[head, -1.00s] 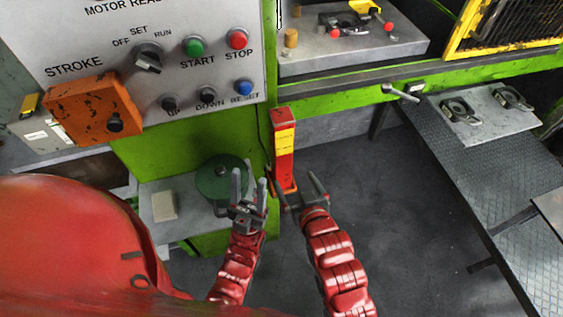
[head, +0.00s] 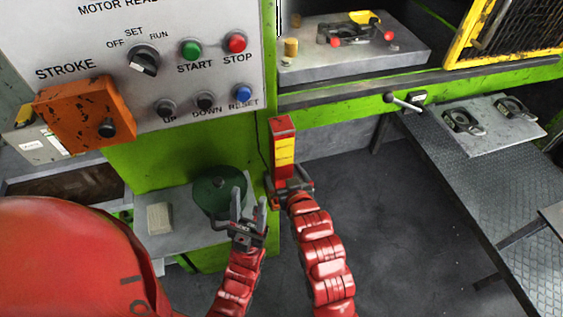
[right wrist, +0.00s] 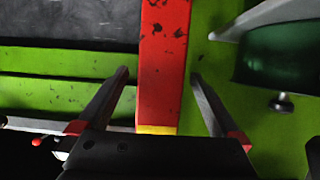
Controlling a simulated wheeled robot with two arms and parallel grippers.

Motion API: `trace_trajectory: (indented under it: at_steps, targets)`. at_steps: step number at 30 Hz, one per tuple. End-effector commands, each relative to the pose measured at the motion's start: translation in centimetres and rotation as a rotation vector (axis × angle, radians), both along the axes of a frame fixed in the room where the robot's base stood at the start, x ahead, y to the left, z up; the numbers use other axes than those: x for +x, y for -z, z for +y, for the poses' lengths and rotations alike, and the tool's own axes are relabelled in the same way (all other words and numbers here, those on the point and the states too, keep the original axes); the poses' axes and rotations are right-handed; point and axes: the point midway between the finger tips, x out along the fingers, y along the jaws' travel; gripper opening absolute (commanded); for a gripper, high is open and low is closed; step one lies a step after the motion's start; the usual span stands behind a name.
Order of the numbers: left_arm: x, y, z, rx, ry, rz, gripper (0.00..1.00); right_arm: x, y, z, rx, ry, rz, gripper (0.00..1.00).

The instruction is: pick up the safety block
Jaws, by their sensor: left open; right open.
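The safety block is a red upright bar (head: 283,126) with a yellow label, beside the green press frame in the head view. My right gripper (head: 289,180) is open at the block's lower part, one finger on each side. In the right wrist view the block (right wrist: 163,60) stands between the two open fingers (right wrist: 159,75), with visible gaps on both sides. The block's lower end is hidden behind the gripper in the head view. My left gripper (head: 248,208) is open and empty, lower and to the left, in front of a green canister.
The green canister (head: 212,192) stands on a grey shelf (head: 182,222) close to my left gripper. A control panel (head: 205,70) with an orange box (head: 84,112) is above left. A tread-plate bench (head: 455,165) is at right. The floor (head: 385,230) between is clear.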

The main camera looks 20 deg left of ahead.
Motion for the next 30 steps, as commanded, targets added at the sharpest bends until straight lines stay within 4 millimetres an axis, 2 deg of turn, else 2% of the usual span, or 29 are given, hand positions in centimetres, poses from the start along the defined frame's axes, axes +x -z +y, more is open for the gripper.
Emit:
trace_trajectory:
  at_steps: [1,6,14,30]
  targets:
    - [0.0,-0.9,0.0,0.0,0.0,0.0,0.5,0.4,-0.1,0.4,-0.002,-0.001,0.004,1.0]
    - [0.0,-1.3,0.0,0.0,0.0,0.0,0.5,1.7,0.7,1.3,-0.002,0.0,0.001,1.0]
    - [0.0,-1.2,0.0,0.0,0.0,0.0,0.5,1.9,0.9,1.3,0.001,0.0,-0.001,0.98]
    - [0.0,-1.2,0.0,0.0,0.0,0.0,0.5,1.9,0.9,1.3,0.0,0.0,0.0,0.01]
